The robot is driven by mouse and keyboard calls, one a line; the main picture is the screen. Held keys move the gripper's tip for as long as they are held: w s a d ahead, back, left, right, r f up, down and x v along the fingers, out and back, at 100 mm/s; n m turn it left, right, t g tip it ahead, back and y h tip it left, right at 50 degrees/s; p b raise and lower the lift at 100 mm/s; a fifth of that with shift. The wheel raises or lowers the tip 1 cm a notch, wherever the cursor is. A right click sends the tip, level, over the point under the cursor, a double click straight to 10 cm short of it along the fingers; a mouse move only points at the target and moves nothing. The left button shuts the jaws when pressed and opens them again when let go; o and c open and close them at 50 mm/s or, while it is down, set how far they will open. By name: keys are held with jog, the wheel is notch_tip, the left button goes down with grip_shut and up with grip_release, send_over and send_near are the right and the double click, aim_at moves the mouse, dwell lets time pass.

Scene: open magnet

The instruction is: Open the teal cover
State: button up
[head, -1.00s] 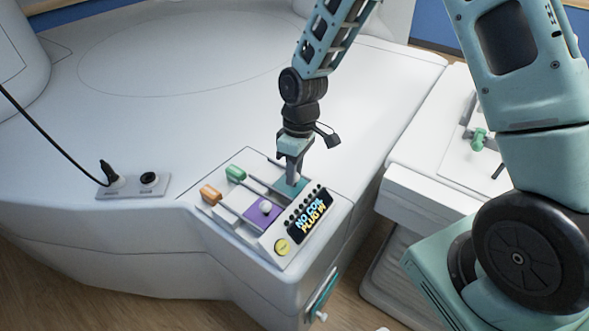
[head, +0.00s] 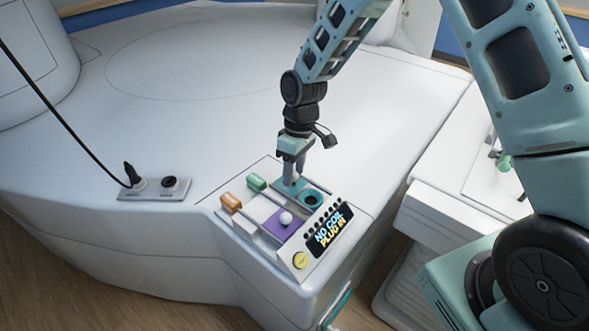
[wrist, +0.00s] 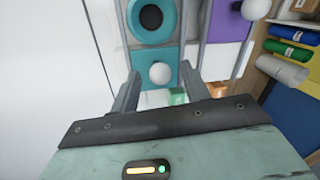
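The teal cover (head: 291,184) is a small sliding plate on the panel, with a white knob that shows in the wrist view (wrist: 160,73). It sits at the far-left part of its track, toward the green handle. Beside it a teal socket with a dark round hole (head: 311,199) is uncovered; the socket also shows in the wrist view (wrist: 150,18). My gripper (head: 294,178) is down at the cover. In the wrist view its two fingers (wrist: 160,80) stand apart on either side of the knob, with gaps visible on both sides.
A purple cover (head: 279,222) with a white knob lies beside the teal track. A display (head: 331,231) reads "NO COIL PLUG IN". A cable plug (head: 131,177) stands far left.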

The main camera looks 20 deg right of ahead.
notch_tip(320, 180, up, 17)
jog(key=w+d+b, duration=0.1)
jog(key=w+d, duration=0.1)
jog(key=shift+d+b, duration=0.25)
jog(key=shift+b, duration=0.15)
jog(key=shift+w, duration=0.1)
jog(key=s+a, duration=0.7)
jog(key=s, duration=0.5)
jog(key=s+f+t+h, duration=0.1)
jog(key=s, duration=1.6)
jog(key=shift+f+m, duration=0.2)
jog(key=shift+m, duration=0.1)
